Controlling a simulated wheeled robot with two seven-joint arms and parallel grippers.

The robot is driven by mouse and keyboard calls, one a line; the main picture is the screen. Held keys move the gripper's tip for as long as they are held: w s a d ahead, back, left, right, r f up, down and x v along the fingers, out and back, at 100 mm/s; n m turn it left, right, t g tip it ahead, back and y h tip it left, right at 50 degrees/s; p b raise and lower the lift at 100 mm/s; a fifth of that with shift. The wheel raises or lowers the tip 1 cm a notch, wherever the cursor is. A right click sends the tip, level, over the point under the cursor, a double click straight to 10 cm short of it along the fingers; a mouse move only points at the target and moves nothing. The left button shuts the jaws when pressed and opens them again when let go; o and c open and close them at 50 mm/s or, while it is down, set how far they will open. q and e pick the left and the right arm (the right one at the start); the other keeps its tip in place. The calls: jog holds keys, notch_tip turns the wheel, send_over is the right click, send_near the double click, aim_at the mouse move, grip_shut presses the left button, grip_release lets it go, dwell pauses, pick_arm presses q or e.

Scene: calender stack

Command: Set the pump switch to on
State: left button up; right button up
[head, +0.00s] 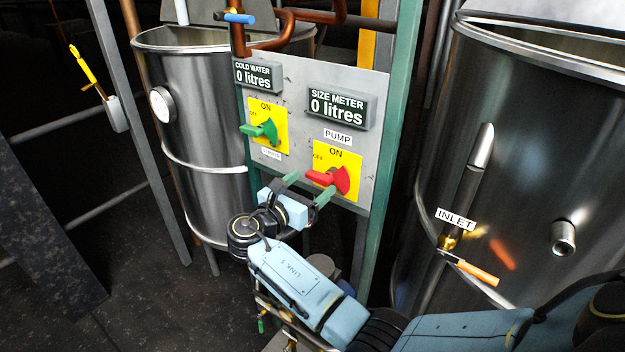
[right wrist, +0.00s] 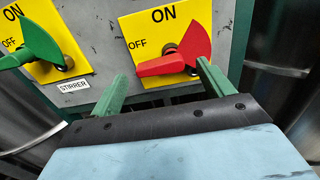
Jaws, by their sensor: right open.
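The pump switch (head: 340,179) is a red knob on a yellow plate marked ON and OFF, under a PUMP label (head: 338,137). Its narrow handle points left, to the OFF side; it also shows in the right wrist view (right wrist: 190,45). My right gripper (head: 307,187) is open with green fingers, just below and in front of the switch. In the right wrist view its fingertips (right wrist: 162,70) lie on either side of the red handle, left and right. Contact cannot be told. My left gripper is not in view.
A green stirrer switch (head: 266,130) sits up and left on the same grey panel (head: 290,82). Meters reading 0 litres (head: 339,106) are above. Steel tanks stand left (head: 205,120) and right (head: 540,150). An inlet valve with an orange handle (head: 478,272) is at right.

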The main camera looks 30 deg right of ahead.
jog(key=shift+x, duration=0.85)
jog(key=shift+c, duration=0.3)
jog(key=c, duration=0.9)
jog(key=shift+c, duration=0.2)
